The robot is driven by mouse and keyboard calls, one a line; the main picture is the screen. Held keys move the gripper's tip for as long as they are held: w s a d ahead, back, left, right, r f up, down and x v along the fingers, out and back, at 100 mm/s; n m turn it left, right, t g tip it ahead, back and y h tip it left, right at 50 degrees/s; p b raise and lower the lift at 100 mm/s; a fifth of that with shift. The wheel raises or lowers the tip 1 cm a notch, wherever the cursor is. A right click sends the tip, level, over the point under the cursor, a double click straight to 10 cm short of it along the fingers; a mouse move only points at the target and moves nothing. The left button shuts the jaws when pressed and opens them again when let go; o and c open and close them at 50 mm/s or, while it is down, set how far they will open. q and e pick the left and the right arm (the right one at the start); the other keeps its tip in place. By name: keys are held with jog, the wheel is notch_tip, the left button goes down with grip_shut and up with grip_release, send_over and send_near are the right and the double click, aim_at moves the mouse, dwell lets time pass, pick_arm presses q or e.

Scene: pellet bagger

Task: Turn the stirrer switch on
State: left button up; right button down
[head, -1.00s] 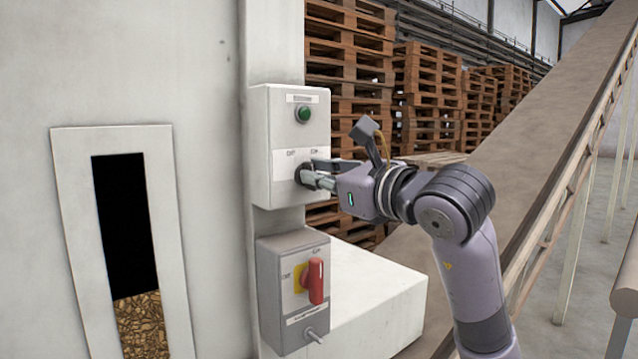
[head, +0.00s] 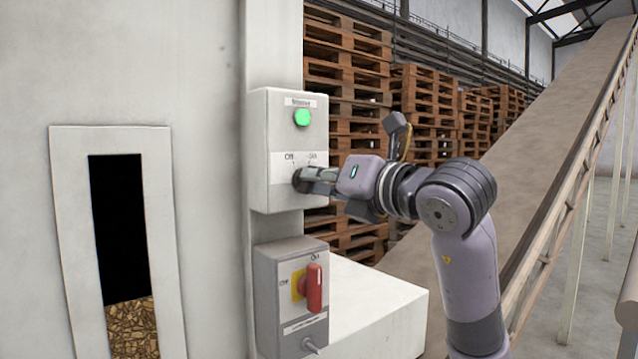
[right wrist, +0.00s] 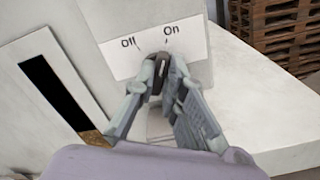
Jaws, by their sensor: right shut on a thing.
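The stirrer switch box (head: 258,150) is a pale grey box on the wall in the head view. A green lamp (head: 302,117) near its top is lit. Below it are "Off" and "On" marks and a dark rotary knob (right wrist: 163,66). My right gripper (head: 304,180) is shut on the knob, and its fingers hide most of it in the head view. In the right wrist view my right gripper (right wrist: 161,72) has one finger on each side of the knob, under the marks. The knob's exact pointing is hard to tell. My left gripper is out of view.
A lower grey box (head: 266,300) with a red handle (head: 311,288) on a yellow plate sits beneath. A white ledge (head: 375,305) juts out beside it. A window (head: 130,320) shows brown pellets. Pallets (head: 345,80) and a sloping conveyor (head: 530,150) stand behind.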

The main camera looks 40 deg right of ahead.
dwell(0.4)
jog(key=c, duration=1.7)
grip_release()
jog(key=shift+o, duration=0.2)
jog(key=s+d, duration=0.1)
jog(key=s, duration=1.1)
